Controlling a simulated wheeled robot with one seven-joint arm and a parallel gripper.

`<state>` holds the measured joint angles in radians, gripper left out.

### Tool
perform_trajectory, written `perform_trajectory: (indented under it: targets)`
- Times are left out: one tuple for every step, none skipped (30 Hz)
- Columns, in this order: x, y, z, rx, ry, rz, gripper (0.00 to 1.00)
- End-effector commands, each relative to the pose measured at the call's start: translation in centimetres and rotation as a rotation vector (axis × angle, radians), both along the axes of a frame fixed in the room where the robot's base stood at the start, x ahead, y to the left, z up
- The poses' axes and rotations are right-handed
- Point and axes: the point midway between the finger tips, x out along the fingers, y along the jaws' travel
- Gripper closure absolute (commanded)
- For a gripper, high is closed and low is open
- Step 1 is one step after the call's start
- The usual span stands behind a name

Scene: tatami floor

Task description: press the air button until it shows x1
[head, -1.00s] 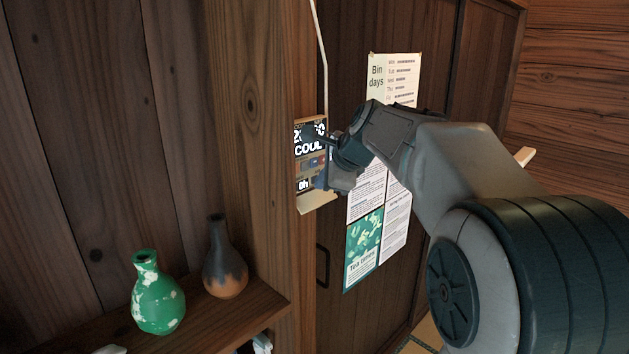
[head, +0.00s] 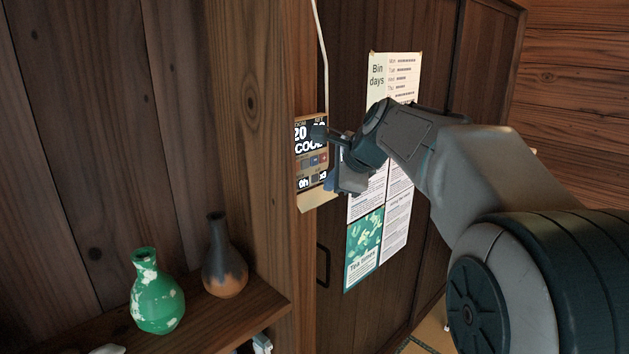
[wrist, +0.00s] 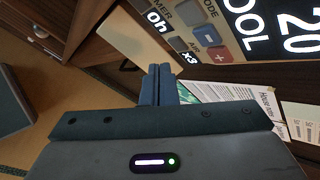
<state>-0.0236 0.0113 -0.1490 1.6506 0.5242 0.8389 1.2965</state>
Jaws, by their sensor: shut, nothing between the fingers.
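The wall control panel (head: 311,150) hangs left of my arm, lit with "20" and "COOL". In the wrist view the panel (wrist: 215,30) is seen close and turned sideways. Its AIR readout (wrist: 188,57) shows x3 beside the AIR label, and the timer readout (wrist: 157,22) shows 0h. A red plus button (wrist: 222,57) sits above the AIR area. My gripper (wrist: 160,69) is shut and empty, its fingertips just off the panel's lower edge near the readouts. In the head view my gripper (head: 332,183) covers part of the panel's right side.
Posters (head: 365,240) hang on the dark wooden door right of the panel. A green vase (head: 157,300) and a dark brown vase (head: 224,265) stand on a shelf (head: 245,318) at lower left. A thin cable runs up from the panel.

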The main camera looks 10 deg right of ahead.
Motion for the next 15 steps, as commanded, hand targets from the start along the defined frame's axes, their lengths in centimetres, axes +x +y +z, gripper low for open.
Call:
perform_trajectory:
  targets:
    - [-0.4, -0.3, -0.1, 0.0, -0.001, -0.002, 1.0]
    - [-0.7, -0.5, -0.2, 0.0, 0.0, -0.002, 1.0]
    - [-1.0, -0.7, -0.2, 0.0, -0.001, 0.0, 1.0]
    - [-1.3, -0.9, -0.1, -0.001, -0.001, 0.0, 1.0]
    - [-1.5, -1.1, -0.1, -0.001, -0.001, 0.0, 1.0]
    - [-1.8, -1.3, -0.1, 0.0, -0.001, 0.0, 1.0]
    - [-2.1, -1.5, -0.1, 0.0, 0.0, -0.002, 1.0]
    - [-2.3, -1.7, -0.1, 0.0, 0.0, -0.002, 1.0]
    - [-2.6, -1.9, -0.1, 0.0, 0.0, -0.002, 1.0]
    - [-2.8, -2.1, -0.1, 0.0, 0.0, -0.002, 1.0]
    - [-3.0, -2.2, -0.1, 0.0, -0.001, 0.0, 1.0]
    - [-3.2, -2.3, -0.1, 0.0, 0.0, 0.0, 1.0]
    - [-3.2, -2.3, -0.1, 0.0, 0.0, 0.0, 1.0]
    - [-3.3, -2.4, -0.1, 0.0, 0.0, 0.0, 1.0]
    - [-3.3, -2.4, -0.1, 0.0, 0.0, 0.002, 1.0]
